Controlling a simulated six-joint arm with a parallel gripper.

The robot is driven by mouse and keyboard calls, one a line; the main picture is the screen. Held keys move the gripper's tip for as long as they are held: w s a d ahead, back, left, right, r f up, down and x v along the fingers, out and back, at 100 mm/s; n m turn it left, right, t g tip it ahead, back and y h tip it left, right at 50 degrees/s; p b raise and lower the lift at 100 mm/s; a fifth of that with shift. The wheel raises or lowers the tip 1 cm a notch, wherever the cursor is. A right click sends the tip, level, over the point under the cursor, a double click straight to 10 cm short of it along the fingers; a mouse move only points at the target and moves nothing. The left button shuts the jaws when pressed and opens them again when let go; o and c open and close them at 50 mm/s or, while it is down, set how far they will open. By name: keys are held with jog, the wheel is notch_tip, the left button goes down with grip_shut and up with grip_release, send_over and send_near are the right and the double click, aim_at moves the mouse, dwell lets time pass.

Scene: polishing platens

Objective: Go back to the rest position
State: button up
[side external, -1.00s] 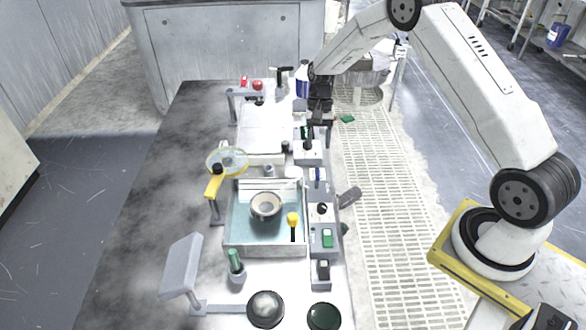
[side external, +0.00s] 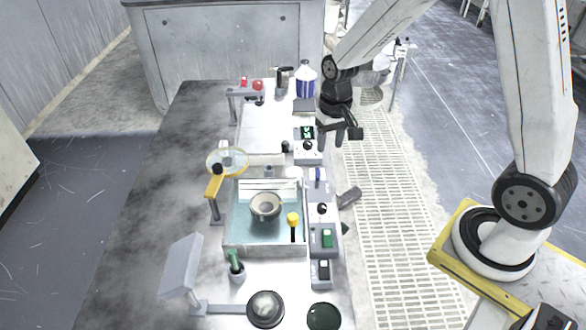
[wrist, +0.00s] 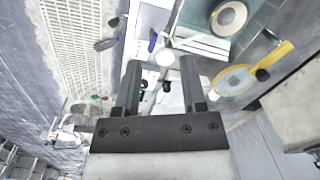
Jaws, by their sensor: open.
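My gripper (side external: 340,128) hangs in the side external view at the right edge of the bench, beside the small control box with a green display (side external: 306,132). In the wrist view my gripper (wrist: 160,72) shows two dark parallel fingers, spread apart. Nothing is held between them. Part of the bench's equipment shows beyond the gap.
A blue-labelled bottle (side external: 305,80) stands at the bench's far end. A basin (side external: 232,240) with a round bowl (side external: 265,206) sits mid-bench. The floor grating (side external: 385,230) right of the bench is mostly clear.

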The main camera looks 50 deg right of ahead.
jog(key=s+a+r+n+t, duration=0.2)
jog(key=s+a+n, duration=0.1)
jog(key=s, duration=0.6)
jog(key=shift+s+a+r+n+t+h, duration=0.2)
jog(key=shift+s+a+n+t+h, duration=0.1)
jog(key=shift+n, duration=0.3)
jog(key=shift+w, duration=0.1)
dwell(3.8)
jog(key=o, duration=0.6)
jog(key=shift+w, duration=0.1)
jog(key=shift+o, duration=0.2)
jog(key=w+d+f+n, duration=0.2)
jog(key=w+f, duration=0.1)
jog(key=w, duration=0.2)
jog(key=w+d+f+n+g, duration=0.1)
jog(key=w+d+f+n, duration=0.1)
jog(key=w+f+n, duration=0.1)
jog(key=w+d+f+n+g, duration=0.1)
jog(key=w+d+f+n, duration=0.2)
jog(key=w, duration=0.3)
jog(key=shift+w+f, duration=0.2)
jog(key=shift+w, duration=0.1)
jog(key=shift+w+d+f+n+g, duration=0.3)
jog(key=shift+f, duration=0.2)
jog(key=shift+f, duration=0.15)
